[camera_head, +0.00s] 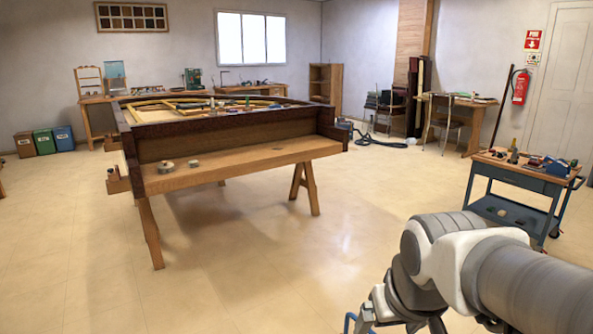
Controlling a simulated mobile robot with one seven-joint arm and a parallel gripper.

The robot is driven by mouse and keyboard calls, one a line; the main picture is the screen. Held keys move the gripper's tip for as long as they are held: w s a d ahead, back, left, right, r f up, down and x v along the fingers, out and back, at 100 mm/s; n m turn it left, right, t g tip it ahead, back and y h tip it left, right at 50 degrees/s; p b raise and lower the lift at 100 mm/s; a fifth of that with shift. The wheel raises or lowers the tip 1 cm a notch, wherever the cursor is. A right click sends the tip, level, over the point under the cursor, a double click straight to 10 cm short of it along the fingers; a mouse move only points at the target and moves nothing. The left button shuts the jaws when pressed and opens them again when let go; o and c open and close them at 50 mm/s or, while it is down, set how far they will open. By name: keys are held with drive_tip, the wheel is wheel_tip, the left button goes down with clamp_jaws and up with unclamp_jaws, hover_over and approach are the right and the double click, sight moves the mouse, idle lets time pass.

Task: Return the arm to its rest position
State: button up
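My arm (470,262) reaches in from the lower right edge, with its white and grey links bent downward. The lower end of the arm is cut off by the bottom edge. Small grey and blue parts (352,322) show there, but I cannot make out gripper fingertips or anything held. The arm stands over open floor, in front of the tool cart and apart from the wooden workbench in this view.
A blue tool cart (515,175) stands at the right. The floor (250,265) between them is clear.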

drive_tip(key=s+r+t, duration=0.1)
drive_tip(key=s+r, duration=0.1)
drive_tip(key=s, duration=0.5)
wheel_tip(320, 180, up, 22)
drive_tip(key=p, duration=2.2)
drive_tip(key=shift+w+d+m, duration=0.2)
drive_tip(key=shift+d+m, duration=0.15)
drive_tip(key=shift+m, duration=0.05)
drive_tip(key=shift+f, duration=0.15)
